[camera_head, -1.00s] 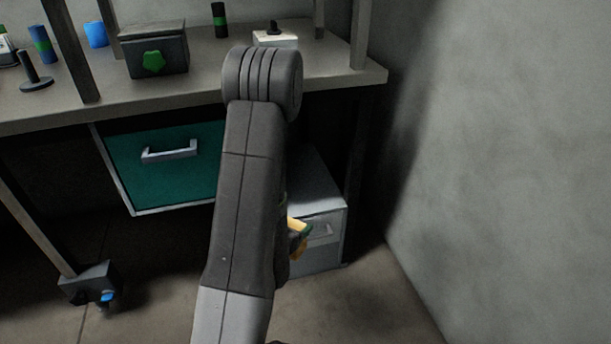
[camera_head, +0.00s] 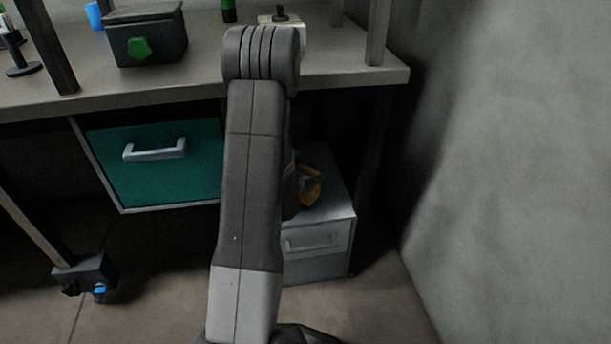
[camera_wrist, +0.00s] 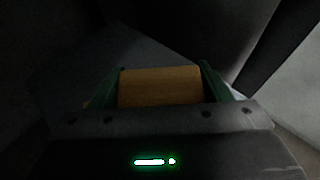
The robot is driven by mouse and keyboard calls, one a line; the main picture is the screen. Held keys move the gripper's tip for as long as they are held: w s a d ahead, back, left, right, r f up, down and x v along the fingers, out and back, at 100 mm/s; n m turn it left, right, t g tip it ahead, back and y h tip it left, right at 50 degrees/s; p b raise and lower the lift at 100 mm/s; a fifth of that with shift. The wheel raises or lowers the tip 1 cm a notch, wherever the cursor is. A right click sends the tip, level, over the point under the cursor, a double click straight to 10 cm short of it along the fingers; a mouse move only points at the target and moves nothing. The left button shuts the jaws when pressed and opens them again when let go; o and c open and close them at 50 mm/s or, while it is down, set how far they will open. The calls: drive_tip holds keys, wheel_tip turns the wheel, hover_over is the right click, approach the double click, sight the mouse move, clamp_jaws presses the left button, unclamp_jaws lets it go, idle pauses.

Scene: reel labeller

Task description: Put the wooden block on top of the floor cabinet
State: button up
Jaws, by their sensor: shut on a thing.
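The wooden block (camera_wrist: 160,87) is an orange-brown piece between the two green fingers of my gripper (camera_wrist: 158,85) in the wrist view. My gripper is shut on it. In the head view a yellow-orange bit (camera_head: 310,186) shows beside my arm, over the top of the floor cabinet; my arm hides most of the gripper. The floor cabinet (camera_head: 318,240) is a grey box with a drawer handle, standing on the floor under the bench at the right. Its flat top is partly hidden by my arm. I cannot tell whether the block touches the top.
The workbench (camera_head: 395,76) overhangs the cabinet, and a bench leg stands close to it. A teal drawer (camera_head: 160,175) hangs under the bench to the left. A grey wall (camera_head: 510,170) is at the right. A dark box (camera_head: 145,35) stands on the bench.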

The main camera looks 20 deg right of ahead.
sight(301, 166)
drive_tip(key=w, duration=0.3)
drive_tip(key=shift+w+d, duration=0.25)
drive_tip(key=shift+d, duration=0.15)
wheel_tip(301, 166, down, 4)
drive_tip(key=shift+w+r+b, duration=0.15)
drive_tip(key=shift+b, duration=1.05)
drive_tip(key=shift+r, duration=0.1)
drive_tip(key=o, duration=1.2)
drive_tip(key=shift+o, duration=0.2)
drive_tip(key=p+v, duration=0.2)
drive_tip(key=v, duration=0.4)
drive_tip(key=shift+r, duration=0.2)
drive_tip(key=shift+s+a+r, duration=0.15)
drive_tip(key=shift+s+a, duration=0.25)
drive_tip(key=shift+a, duration=0.15)
